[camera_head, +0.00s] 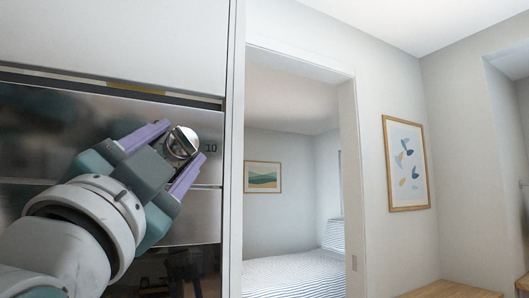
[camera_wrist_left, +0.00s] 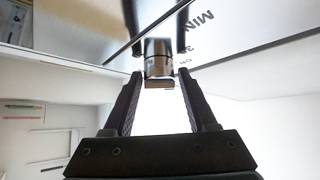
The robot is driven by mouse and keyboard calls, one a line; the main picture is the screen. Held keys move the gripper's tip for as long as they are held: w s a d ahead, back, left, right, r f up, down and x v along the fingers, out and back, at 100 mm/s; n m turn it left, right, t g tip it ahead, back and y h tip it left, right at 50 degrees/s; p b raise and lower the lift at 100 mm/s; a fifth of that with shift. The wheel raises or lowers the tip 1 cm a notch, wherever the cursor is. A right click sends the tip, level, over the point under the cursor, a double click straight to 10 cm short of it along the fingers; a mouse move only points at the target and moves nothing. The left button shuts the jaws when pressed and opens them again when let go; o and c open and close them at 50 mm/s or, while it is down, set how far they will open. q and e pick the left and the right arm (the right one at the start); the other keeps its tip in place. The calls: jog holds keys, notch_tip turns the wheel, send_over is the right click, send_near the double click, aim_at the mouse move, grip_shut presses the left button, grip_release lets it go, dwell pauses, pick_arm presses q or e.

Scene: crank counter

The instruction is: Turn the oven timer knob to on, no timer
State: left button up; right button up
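The oven timer knob (camera_head: 182,142) is a round metal knob on the steel oven panel (camera_head: 205,130), with the number 10 printed to its right. In the left wrist view the knob (camera_wrist_left: 159,62) stands out from the panel (camera_wrist_left: 230,35), with MIN and other marks printed beside it. My left gripper (camera_head: 184,150) is open in front of the knob, one purple finger at its upper left and one at its lower right. In the left wrist view the fingertips (camera_wrist_left: 160,78) stand apart, with the knob's outer end centred between them. Contact cannot be told. My right gripper is not in view.
A white cabinet (camera_head: 115,40) is above the oven panel. The dark glossy oven front (camera_head: 150,270) is below it. A door frame (camera_head: 237,150) stands just right of the oven, opening to a room with a striped bed (camera_head: 295,272). A wooden surface (camera_head: 452,290) is at lower right.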

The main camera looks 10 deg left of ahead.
pick_arm(q)
jog(key=shift+o, duration=1.3)
jog(key=shift+f, duration=0.1)
jog(key=b+v, duration=0.4)
jog(key=v, duration=0.6)
jog(key=shift+w, duration=0.1)
